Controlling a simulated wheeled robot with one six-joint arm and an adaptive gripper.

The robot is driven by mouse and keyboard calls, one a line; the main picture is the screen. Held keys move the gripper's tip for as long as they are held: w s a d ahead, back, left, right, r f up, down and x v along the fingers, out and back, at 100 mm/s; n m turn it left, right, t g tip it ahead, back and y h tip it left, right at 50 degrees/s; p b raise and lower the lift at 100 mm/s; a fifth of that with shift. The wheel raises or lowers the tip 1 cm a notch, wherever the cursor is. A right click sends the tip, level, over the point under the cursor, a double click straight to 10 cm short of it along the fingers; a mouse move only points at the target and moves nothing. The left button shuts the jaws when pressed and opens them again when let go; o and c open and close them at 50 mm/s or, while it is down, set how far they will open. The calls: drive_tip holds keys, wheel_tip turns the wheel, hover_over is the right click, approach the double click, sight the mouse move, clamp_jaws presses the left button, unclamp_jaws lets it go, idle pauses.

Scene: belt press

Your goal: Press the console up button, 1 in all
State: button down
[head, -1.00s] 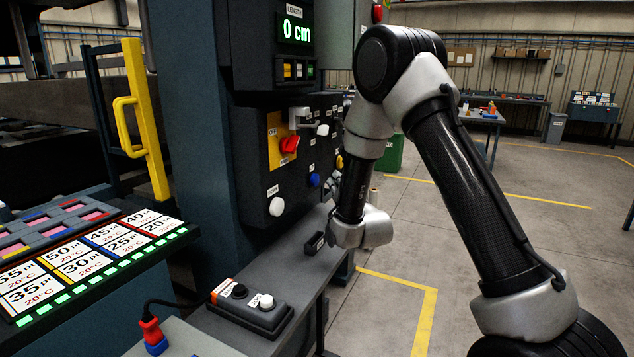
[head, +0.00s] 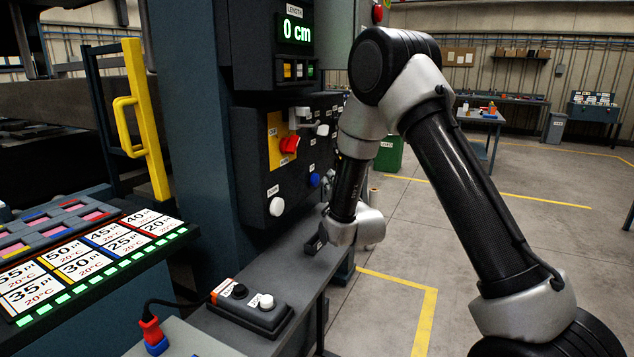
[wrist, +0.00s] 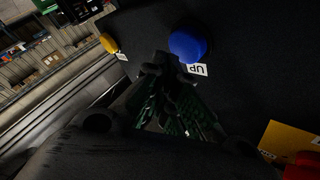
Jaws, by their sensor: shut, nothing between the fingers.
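The up button is a round blue button on the dark console face. In the wrist view the blue button (wrist: 188,42) stands at the upper middle, with a white tag reading UP (wrist: 197,69) just below it. In the head view the blue button (head: 314,180) shows on the right part of the console (head: 258,176). My gripper (wrist: 168,64) is shut and empty. Its fingertips are close beside the button, at its lower left in the wrist view. I cannot tell whether they touch it. In the head view my arm largely hides the fingers.
A red rotary switch (head: 289,145) on a yellow plate and a white button (head: 277,206) are on the same console. A yellow button (wrist: 109,43) is left of the blue one in the wrist view. The display (head: 296,31) reads 0 cm.

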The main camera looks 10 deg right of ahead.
drive_tip(key=shift+a, duration=0.1)
idle(0.7)
drive_tip(key=shift+w+a, duration=0.25)
